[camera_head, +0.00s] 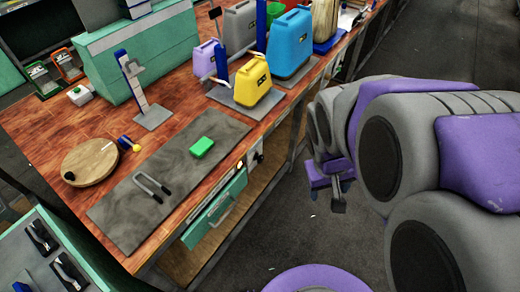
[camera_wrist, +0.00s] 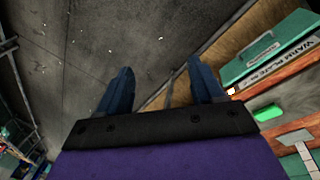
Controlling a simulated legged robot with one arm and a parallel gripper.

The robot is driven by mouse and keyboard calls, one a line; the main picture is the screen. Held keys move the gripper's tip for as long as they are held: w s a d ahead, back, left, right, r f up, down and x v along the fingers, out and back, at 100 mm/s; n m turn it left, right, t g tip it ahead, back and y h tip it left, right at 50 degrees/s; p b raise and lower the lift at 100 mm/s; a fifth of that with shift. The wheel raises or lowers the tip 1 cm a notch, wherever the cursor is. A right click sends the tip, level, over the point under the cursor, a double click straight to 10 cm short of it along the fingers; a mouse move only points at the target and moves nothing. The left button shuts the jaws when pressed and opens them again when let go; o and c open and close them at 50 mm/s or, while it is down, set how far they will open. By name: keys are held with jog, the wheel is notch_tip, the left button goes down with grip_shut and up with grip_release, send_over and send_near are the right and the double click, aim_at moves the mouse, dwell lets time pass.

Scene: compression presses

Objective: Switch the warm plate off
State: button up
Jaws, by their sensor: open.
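A panel lettered "WARM PLATE" (camera_wrist: 286,64) runs along the bench front beside a green drawer in the wrist view. A small bright spot (camera_wrist: 230,91) shows at the panel's end. In the head view a dark knob-like part (camera_head: 257,157) sits on the bench front near the drawer (camera_head: 215,208); its setting cannot be read. A flat dark grey plate (camera_head: 165,190) lies on the bench top above, with a green block (camera_head: 201,147) on it. My gripper (camera_head: 338,205) is right of the bench front, apart from it. Its fingers (camera_wrist: 161,84) are spread and empty.
A handled tool (camera_head: 152,186) lies on the grey plate, and a round wooden board (camera_head: 90,162) is beside it. Yellow (camera_head: 251,82) and blue (camera_head: 291,44) canisters stand farther back. Open floor (camera_head: 300,240) lies between the bench and my arm.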

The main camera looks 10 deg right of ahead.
jog(key=w+d+f+n+t+h, duration=0.1)
jog(key=w+d+f+t, duration=0.2)
jog(key=w, duration=0.4)
jog(key=w+d+f+n, duration=0.1)
jog(key=w+d+f, duration=0.1)
jog(key=w+d, duration=0.5)
jog(key=w+d+f+n+t+h, duration=0.1)
jog(key=w+d+f+t, duration=0.15)
jog(key=w, duration=0.55)
jog(key=w+d+f+n+t+y, duration=0.2)
jog(key=w+f+n+y, duration=0.15)
jog(key=w+f, duration=0.6)
jog(key=n+t+y, duration=0.2)
jog(key=n+y, duration=0.1)
jog(key=y, duration=0.7)
send_near(262, 160)
jog(key=shift+g, duration=0.25)
jog(key=b+x, duration=0.2)
jog(key=x, duration=0.8)
jog(key=shift+w+d+r+b, duration=0.1)
jog(key=shift+r+b, duration=0.05)
jog(key=shift+b, duration=0.25)
jog(key=c, duration=1)
